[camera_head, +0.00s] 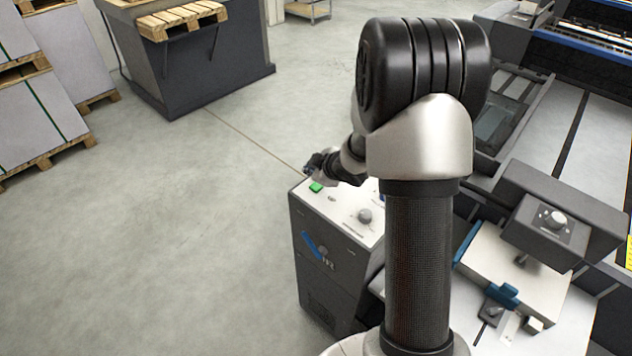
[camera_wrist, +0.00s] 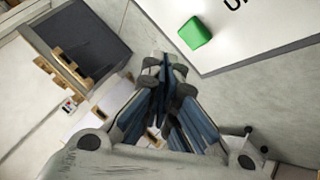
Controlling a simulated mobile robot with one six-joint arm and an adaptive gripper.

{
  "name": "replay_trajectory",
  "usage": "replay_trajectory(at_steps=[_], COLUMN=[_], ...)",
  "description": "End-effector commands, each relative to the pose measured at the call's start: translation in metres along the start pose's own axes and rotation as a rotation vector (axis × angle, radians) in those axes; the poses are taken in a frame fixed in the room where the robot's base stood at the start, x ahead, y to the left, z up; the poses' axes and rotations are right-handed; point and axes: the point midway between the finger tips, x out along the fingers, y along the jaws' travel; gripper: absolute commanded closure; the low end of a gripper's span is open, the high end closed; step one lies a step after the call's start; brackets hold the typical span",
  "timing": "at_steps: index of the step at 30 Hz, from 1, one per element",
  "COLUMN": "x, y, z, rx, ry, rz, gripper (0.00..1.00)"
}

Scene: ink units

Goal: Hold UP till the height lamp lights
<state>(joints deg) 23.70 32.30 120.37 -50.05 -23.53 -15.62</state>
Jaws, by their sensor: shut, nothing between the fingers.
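A green button (camera_head: 316,187) sits on the pale top panel (camera_head: 345,213) of a dark ink-unit cabinet (camera_head: 330,255). In the wrist view the green button (camera_wrist: 195,33) is a raised block near the panel's edge, unpressed by my fingers. Black lettering beside it is cut off by the frame, so I cannot read it. My gripper (camera_wrist: 166,62) is shut and empty, its fingertips apart from the button in that picture. In the head view my gripper (camera_head: 318,162) is small and partly hidden behind my wrist, by the panel's far edge. I cannot make out a height lamp.
A round knob (camera_head: 364,215) stands on the same panel. A large press (camera_head: 545,130) fills the right side. Pallets of stacked sheets (camera_head: 40,110) stand at left and a dark block with a pallet (camera_head: 190,60) at the back. The grey floor (camera_head: 180,240) between is clear.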

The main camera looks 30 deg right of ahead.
Motion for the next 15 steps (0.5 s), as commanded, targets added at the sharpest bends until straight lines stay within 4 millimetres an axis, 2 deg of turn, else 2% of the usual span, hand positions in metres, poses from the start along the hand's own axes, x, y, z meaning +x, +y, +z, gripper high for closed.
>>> replay_trajectory(at_steps=[1, 6, 15], x=[-0.007, -0.019, -0.020], y=[0.005, 0.014, 0.015], z=[-0.005, -0.014, -0.014], rx=[0.000, 0.000, 0.000], ry=[0.000, 0.000, 0.000], rz=[0.000, 0.000, 0.000], gripper=[1.00, 1.00, 1.00])
